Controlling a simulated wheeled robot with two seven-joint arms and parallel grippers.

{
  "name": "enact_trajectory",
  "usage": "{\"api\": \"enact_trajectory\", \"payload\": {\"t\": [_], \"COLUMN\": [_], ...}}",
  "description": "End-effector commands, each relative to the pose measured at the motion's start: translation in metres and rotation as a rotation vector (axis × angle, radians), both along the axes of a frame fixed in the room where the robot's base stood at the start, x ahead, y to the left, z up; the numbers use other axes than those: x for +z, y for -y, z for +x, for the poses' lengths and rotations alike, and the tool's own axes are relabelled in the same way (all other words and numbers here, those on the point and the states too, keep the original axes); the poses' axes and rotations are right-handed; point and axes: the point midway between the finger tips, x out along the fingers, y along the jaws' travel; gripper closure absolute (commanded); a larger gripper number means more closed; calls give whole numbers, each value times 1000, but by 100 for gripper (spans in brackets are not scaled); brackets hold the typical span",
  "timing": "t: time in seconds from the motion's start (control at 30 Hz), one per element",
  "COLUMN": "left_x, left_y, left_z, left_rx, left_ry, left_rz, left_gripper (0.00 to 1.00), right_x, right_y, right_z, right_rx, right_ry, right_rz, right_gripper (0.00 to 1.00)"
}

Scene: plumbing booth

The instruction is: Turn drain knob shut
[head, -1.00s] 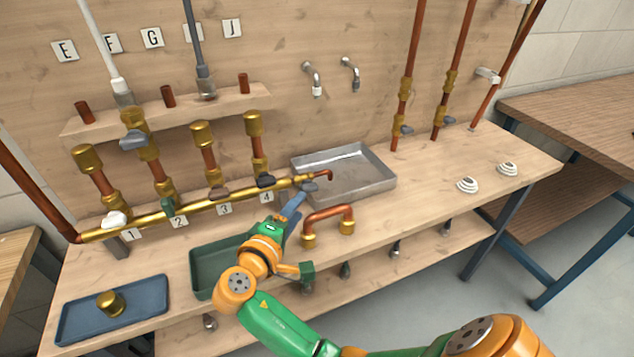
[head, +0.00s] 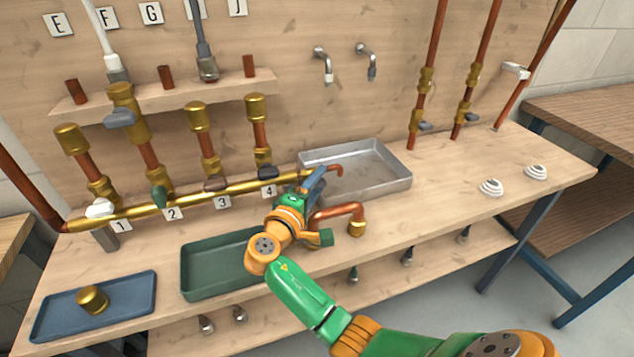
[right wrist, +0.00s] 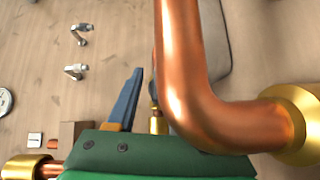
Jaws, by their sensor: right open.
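The brass manifold (head: 190,200) runs along the bench and ends at the right in a small copper outlet (head: 334,168) over the metal tray. The drain knob by that end is hidden behind my right gripper in the head view, so its position cannot be told. My right gripper (head: 314,183) is open with its blue fingers at the manifold's right end; contact cannot be told. In the right wrist view one blue finger (right wrist: 126,98) shows beside a small brass piece (right wrist: 157,121), partly covered by a copper bend. My left gripper is not in view.
A copper U-pipe (head: 340,211) with brass ends stands close to my right gripper and looms large in the right wrist view (right wrist: 185,85). A metal tray (head: 398,187), green tray (head: 190,278) and blue tray (head: 50,322) sit on the bench. The bench's right part is mostly clear.

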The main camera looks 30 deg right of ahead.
Motion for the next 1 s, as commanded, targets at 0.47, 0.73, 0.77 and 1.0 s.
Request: {"api": "enact_trajectory", "payload": {"t": [0.47, 0.73, 0.77, 1.0], "left_x": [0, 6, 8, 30], "left_y": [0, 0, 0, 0], "left_z": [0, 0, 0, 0], "left_rx": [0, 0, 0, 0], "left_ry": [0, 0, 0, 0], "left_rz": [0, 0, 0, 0], "left_gripper": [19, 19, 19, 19], "right_x": [-1, 1, 1, 5], "right_y": [0, 0, 0, 0], "right_z": [0, 0, 0, 0], "right_rx": [0, -1, -1, -3], "right_ry": [-1, 6, 9, 47], "right_rz": [1, 38, 49, 203], "right_gripper": [100, 100, 100, 100]}}
